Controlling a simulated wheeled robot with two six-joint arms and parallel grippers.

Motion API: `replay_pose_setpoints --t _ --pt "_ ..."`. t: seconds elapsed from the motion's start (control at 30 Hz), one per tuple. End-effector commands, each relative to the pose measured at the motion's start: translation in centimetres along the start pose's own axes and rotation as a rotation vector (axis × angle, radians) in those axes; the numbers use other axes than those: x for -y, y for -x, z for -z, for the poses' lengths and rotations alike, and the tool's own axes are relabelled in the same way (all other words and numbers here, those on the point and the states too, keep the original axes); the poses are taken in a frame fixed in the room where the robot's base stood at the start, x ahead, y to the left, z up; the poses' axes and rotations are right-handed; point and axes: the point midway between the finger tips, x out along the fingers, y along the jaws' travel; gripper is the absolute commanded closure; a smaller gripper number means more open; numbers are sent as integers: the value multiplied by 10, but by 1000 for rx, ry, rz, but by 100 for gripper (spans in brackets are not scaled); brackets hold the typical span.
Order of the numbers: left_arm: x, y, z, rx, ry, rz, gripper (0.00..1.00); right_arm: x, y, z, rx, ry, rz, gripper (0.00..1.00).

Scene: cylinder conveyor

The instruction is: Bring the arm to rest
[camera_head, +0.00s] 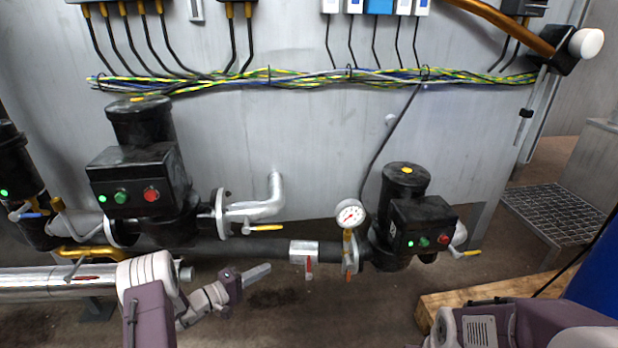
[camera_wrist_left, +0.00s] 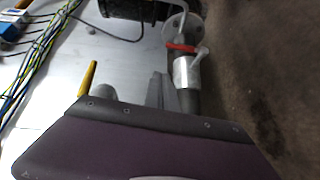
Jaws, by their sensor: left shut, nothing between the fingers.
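My left arm (camera_head: 148,310) comes in from the bottom left in the head view, purple and white. Its gripper (camera_head: 262,271) is shut and empty, with its grey fingers pointing right, in front of the pipework and above the dark floor. In the left wrist view the grey fingers (camera_wrist_left: 158,90) show together behind the purple gripper body, with nothing held. My right arm (camera_head: 520,325) lies folded at the bottom right of the head view. Its gripper cannot be made out.
Black pumps (camera_head: 140,185) and (camera_head: 405,215) stand before a grey cabinet wall (camera_head: 290,140). A pipe with a red-handled valve (camera_head: 308,262) and a gauge (camera_head: 350,214) runs between them. A wooden pallet (camera_head: 440,300) lies at right. Dark floor (camera_head: 310,320) is open in front.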

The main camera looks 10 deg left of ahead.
Motion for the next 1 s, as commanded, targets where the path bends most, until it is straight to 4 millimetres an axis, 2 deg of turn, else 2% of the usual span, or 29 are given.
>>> replay_pose_setpoints --t 0.07,0.13,0.17,0.2,0.23,0.27,0.3,0.37,0.4,0.47,0.5,0.57,0.63,0.7,0.8,0.87,0.93,0.97,1.0 --pt "-31 -18 -7 44 -59 -22 100 0 3 0 0 0 0 64" --pt "-79 -39 -21 101 -143 -56 100 0 5 0 0 0 0 64" --pt "-102 -47 -35 143 -180 -69 100 0 6 1 0 0 0 64" --pt "-128 -55 -63 225 -232 -73 100 0 7 1 0 0 0 64" --pt "-143 -58 -88 297 -273 -64 100 0 8 1 0 0 0 64" --pt "-154 -58 -115 375 -308 -40 100 0 8 1 0 0 0 64" --pt "-163 -54 -152 484 -345 8 100 0 9 1 0 0 0 64" --pt "-165 -35 -206 647 -391 120 100 0 11 1 0 0 0 64" --pt "-160 -16 -236 746 -423 217 100 0 12 1 0 0 0 64" --pt "-144 22 -270 867 -474 390 100 0 13 1 0 0 0 64" --pt "-130 48 -283 921 -512 514 100 0 14 2 0 0 0 64" --pt "-111 85 -289 961 -572 685 100 0 14 2 0 0 0 64" --pt "-91 120 -283 961 -637 859 100 0 15 2 0 0 0 64" --pt "-75 148 -269 925 -693 1006 100 0 15 2 0 0 0 64" --pt "-54 179 -245 837 -742 1177 100 0 15 2 0 0 0 64" --pt "-44 188 -230 763 -754 1254 100 0 15 2 0 0 0 64" --pt "-43 181 -211 626 -736 1291 100 0 15 2 0 0 0 64" --pt "-44 178 -209 564 -681 1299 100 0 15 2 0 0 0 64" --pt "-74 182 -208 567 -677 1301 100 1 44 4 2 0 0 64"
